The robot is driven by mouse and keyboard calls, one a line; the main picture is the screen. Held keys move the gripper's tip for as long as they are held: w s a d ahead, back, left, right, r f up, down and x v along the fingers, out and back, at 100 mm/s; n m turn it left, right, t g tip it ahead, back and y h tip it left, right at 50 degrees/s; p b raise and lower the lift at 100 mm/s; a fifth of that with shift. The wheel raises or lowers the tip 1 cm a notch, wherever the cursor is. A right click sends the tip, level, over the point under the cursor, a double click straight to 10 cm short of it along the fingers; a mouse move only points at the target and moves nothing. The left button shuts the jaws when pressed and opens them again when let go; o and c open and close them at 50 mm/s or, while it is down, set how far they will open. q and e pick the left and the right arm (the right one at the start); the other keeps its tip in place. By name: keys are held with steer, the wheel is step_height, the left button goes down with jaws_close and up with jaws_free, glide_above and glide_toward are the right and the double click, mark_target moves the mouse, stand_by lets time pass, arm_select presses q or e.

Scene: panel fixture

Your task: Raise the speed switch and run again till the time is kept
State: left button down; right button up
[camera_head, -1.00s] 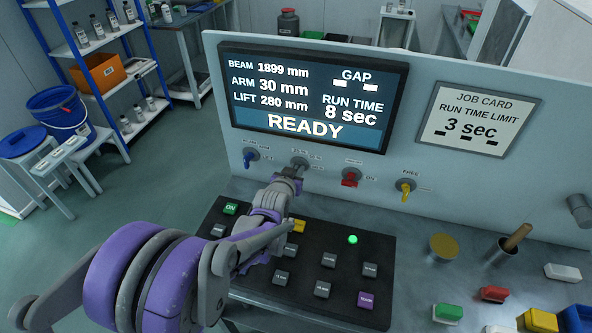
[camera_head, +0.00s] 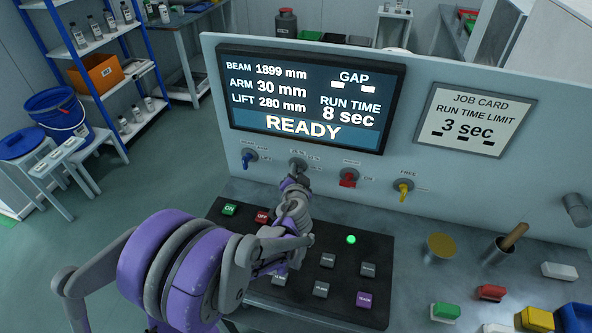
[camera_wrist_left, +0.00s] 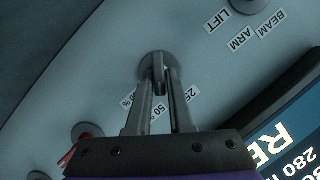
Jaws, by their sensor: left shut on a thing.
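The grey speed switch (camera_head: 298,162) sits on the upright panel below the screen. In the left wrist view the switch (camera_wrist_left: 154,62) has 25, 50 and a partly hidden % label beside it. My left gripper (camera_head: 297,180) is at the switch, and in the left wrist view its fingers (camera_wrist_left: 159,97) are shut on the switch's lever. The screen (camera_head: 310,100) reads READY, run time 8 sec, beam 1899 mm, arm 30 mm, lift 280 mm. The job card (camera_head: 468,119) reads run time limit 3 sec. My right gripper is not in view.
A blue selector (camera_head: 248,158) is left of the switch, a red one (camera_head: 348,178) and a yellow one (camera_head: 404,190) right of it. The black button box (camera_head: 345,280) has a green ON button (camera_head: 229,209) and a lit green lamp (camera_head: 351,239). My arm covers some buttons.

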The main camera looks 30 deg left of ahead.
arm_select(q)
steer(key=shift+m, duration=0.4)
steer(key=shift+f+y, duration=0.1)
steer(key=shift+y, duration=0.2)
steer(key=c, duration=0.9)
jaws_free()
steer(key=v, duration=1.1)
